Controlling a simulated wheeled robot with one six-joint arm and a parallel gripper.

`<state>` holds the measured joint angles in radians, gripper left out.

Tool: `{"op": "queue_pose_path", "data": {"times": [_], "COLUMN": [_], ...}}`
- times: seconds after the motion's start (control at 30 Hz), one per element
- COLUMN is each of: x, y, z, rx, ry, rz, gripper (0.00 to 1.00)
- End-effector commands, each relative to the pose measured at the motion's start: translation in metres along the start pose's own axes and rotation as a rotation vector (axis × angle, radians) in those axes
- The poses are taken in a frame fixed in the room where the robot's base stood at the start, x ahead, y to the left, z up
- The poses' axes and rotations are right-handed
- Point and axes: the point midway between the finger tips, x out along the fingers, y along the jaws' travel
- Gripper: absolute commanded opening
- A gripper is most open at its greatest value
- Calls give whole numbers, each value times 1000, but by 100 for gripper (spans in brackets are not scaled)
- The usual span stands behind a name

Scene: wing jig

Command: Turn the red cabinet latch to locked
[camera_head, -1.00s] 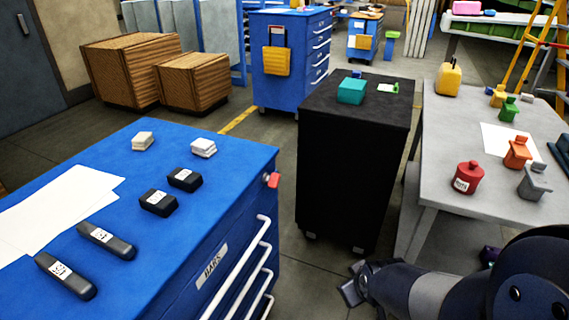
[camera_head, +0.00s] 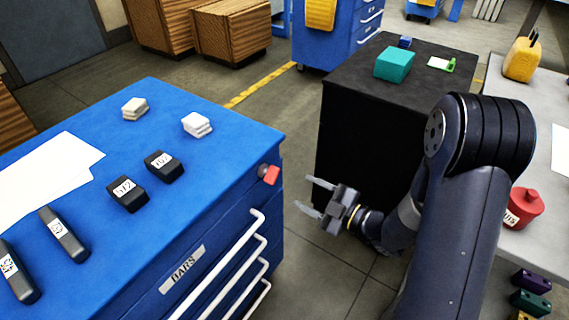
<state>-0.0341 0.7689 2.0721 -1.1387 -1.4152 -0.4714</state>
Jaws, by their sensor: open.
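The red latch (camera_head: 271,175) sits on a round dark mount near the top right corner of the blue cabinet's (camera_head: 229,240) drawer front. Its red handle slants slightly downward to the right. My gripper (camera_head: 310,196) is to the right of the latch and a little lower in the picture, apart from it. Its two fingers point left toward the cabinet, spread open with nothing between them. My arm comes in from the lower right.
White drawer handles (camera_head: 243,271) stick out below the latch. Black blocks (camera_head: 128,194) and pale stacks (camera_head: 197,125) lie on the cabinet top. A black cart (camera_head: 350,130) stands behind my gripper. A grey table with a red canister (camera_head: 523,208) is at right. Floor shows between.

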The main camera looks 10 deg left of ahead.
Motion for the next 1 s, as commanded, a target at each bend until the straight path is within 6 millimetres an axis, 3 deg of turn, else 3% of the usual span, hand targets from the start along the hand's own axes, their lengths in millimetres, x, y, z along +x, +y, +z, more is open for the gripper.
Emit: {"op": "queue_pose_path", "data": {"times": [0.27, 0.7, 1.0], "x": [16, 90, 108], "y": [-4, -4, -4], "z": [-7, -10, -9], "rx": [2, 2, 3], "ry": [45, 42, 39], "rz": [-10, -8, -6], "gripper": [53, 53, 53]}}
